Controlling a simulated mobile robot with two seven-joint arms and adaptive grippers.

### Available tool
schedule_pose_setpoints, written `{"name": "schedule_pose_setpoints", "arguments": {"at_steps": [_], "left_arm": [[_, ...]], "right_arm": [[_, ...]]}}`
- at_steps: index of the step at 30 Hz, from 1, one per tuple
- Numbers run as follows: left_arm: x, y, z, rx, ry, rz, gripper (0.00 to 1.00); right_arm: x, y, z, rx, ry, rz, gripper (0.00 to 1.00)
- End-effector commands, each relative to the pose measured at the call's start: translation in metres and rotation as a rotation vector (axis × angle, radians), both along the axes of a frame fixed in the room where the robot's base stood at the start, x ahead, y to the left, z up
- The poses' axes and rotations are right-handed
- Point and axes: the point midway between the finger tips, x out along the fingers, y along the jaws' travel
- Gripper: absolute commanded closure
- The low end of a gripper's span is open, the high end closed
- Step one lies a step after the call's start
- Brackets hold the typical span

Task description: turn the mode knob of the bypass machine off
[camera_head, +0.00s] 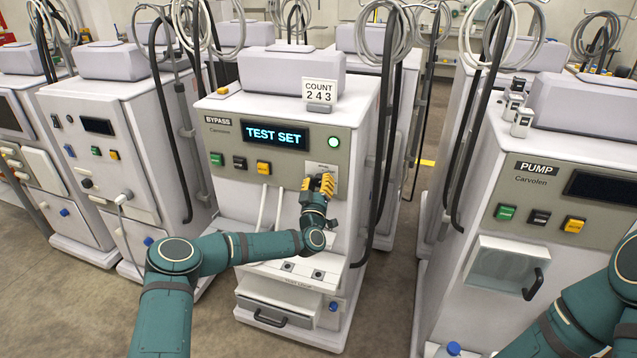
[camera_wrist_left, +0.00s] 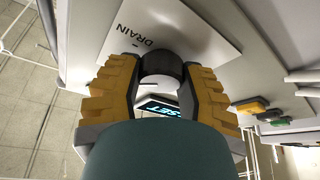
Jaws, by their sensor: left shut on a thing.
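The bypass machine (camera_head: 232,205) stands in the middle of the head view. Its display (camera_head: 274,135) reads "TEST SET", and a round green lamp (camera_head: 334,142) is lit at its upper right. My left gripper (camera_head: 320,183) is at the pale plate on the right of the machine's front. In the left wrist view its yellow fingers (camera_wrist_left: 160,90) are shut on a dark round knob (camera_wrist_left: 158,66) with a pale part. The plate (camera_wrist_left: 185,30) behind it reads "DRAIN". The knob's pointer and setting cannot be made out; in the head view the fingers hide the knob. My right gripper is out of view.
Green, black and amber buttons (camera_head: 240,162) sit left of the gripper. A "COUNT 243" card (camera_head: 319,91) stands on top. The pump machine (camera_head: 530,190) is at the right, another machine (camera_head: 95,150) at the left. Dark hoses hang beside the bypass machine.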

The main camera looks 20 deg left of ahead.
Motion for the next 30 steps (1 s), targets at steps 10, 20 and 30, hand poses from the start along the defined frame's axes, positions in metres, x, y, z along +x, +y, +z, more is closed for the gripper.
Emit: {"name": "schedule_pose_setpoints", "arguments": {"at_steps": [10, 20, 30], "left_arm": [[0.0, 0.0, 0.0, -0.212, 0.003, 0.0, 0.96], [0.0, 0.001, 0.0, -0.525, 0.013, 0.0, 0.96], [0.0, 0.002, 0.001, -0.848, 0.023, 0.0, 0.96]], "right_arm": [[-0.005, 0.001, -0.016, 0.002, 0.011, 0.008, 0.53], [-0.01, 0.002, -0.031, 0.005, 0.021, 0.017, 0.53], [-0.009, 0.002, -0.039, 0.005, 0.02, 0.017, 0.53]]}}
